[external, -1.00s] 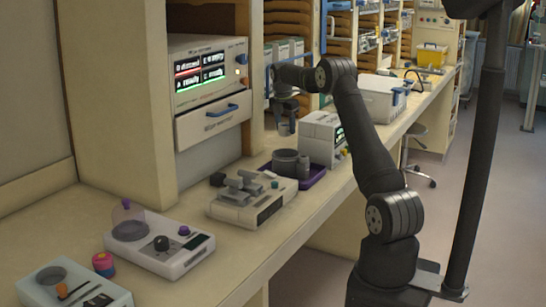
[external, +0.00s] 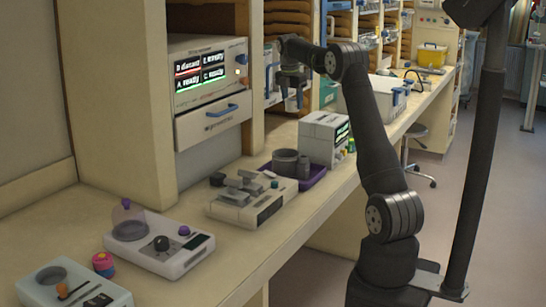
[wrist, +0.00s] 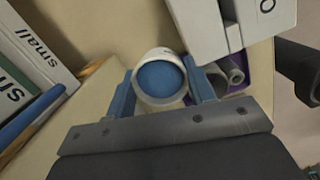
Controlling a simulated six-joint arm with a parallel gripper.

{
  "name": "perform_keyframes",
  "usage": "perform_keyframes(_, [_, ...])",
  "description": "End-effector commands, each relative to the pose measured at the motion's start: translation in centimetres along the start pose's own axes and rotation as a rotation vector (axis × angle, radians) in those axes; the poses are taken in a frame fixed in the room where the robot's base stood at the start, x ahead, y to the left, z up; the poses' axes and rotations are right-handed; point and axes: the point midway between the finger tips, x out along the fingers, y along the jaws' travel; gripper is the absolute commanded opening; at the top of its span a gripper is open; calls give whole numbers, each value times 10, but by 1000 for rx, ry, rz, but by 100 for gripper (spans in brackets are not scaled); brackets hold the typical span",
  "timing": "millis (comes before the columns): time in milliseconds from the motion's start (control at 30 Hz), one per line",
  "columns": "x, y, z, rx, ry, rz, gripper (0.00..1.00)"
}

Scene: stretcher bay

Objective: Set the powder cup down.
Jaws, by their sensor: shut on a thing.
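The powder cup (wrist: 160,79) is a small white cup with a blue inside, seen from above in the wrist view. My gripper (wrist: 160,86) is shut on it, with one blue finger on each side. In the external view my gripper (external: 291,88) points down and holds the cup (external: 291,104) in front of the shelving, above the bench. The cup looks upright. Its underside and any gap to the bench are hidden in the wrist view.
A purple tray (external: 317,174) with grey containers and a white boxy device (external: 322,138) stand near the bench's front edge. In the wrist view, boxes labelled "small" (wrist: 30,45) stand at left. Bare bench (wrist: 100,30) shows between them and the device.

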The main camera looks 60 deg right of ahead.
Motion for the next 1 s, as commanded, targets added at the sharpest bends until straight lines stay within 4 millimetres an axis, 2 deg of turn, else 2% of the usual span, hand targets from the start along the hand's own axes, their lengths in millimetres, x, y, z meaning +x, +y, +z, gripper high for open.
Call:
perform_keyframes(200, [-21,-49,-14,19,-1,-1,27])
perform_keyframes(500, [-35,-129,-43,46,-2,-5,27])
perform_keyframes(733, [-35,-194,-71,67,-2,-6,27])
perform_keyframes(1000, [-22,-273,-110,92,-2,-9,27])
